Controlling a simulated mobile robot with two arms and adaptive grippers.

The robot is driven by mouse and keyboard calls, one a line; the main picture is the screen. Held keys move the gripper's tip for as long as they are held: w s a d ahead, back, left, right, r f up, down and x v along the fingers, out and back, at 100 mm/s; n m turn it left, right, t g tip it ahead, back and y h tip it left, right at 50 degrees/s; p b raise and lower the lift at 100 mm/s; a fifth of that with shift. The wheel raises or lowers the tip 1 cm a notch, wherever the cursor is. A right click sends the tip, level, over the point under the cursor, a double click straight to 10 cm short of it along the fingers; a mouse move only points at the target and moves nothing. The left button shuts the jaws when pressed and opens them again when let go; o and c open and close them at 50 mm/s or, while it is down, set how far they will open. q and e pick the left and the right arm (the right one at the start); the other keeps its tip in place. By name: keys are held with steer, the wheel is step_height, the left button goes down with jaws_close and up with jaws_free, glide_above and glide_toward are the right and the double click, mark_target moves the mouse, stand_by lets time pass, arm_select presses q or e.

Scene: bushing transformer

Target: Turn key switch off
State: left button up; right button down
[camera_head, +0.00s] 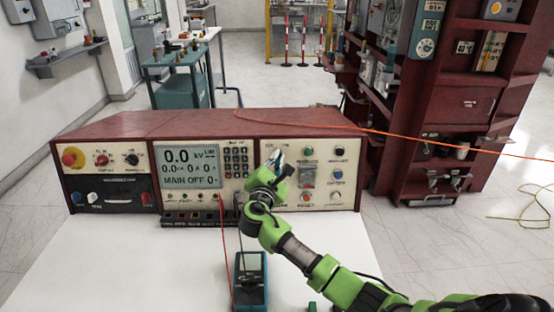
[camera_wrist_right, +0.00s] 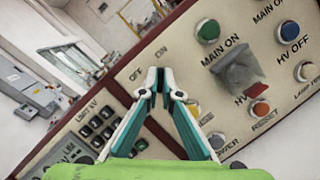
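The key switch sits at the upper left of the console's right-hand panel, under its OFF and ON labels (camera_wrist_right: 140,65); its body is hidden behind my fingertips. My right gripper (camera_head: 276,158) is at this spot in the head view. In the right wrist view the right gripper (camera_wrist_right: 157,82) has its fingertips drawn together with only a thin gap, over the place of the key switch between the OFF and ON marks. The key in the gap cannot be made out clearly. My left gripper is not in view.
The red console (camera_head: 150,122) stands on a white table (camera_head: 130,250). Its display (camera_head: 190,165) reads 0.0 kV and MAIN OFF. A green button (camera_wrist_right: 208,31) and a clear cover (camera_wrist_right: 238,72) are close to the right gripper. A teal device (camera_head: 250,280) with a red cable stands in front.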

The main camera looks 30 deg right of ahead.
stand_by(0.3)
steer(key=shift+s+d+n+t+y+p, duration=0.1)
steer(key=shift+n+t+y+p, duration=0.9)
steer(key=shift+n+p, duration=2.1)
steer(key=shift+s+d+n+t+y+p, duration=0.1)
steer(key=shift+n+t+y+p, duration=0.35)
steer(key=shift+n+y+p, duration=2.6)
steer(key=shift+d+n+t+h+p, duration=0.1)
steer(key=shift+n+t+h+p, duration=0.6)
steer(key=shift+n, duration=4.45)
steer(key=shift+y+p, duration=0.25)
steer(key=shift+p, duration=0.25)
steer(key=c, duration=2.2)
jaws_free()
steer(key=shift+c, duration=0.2)
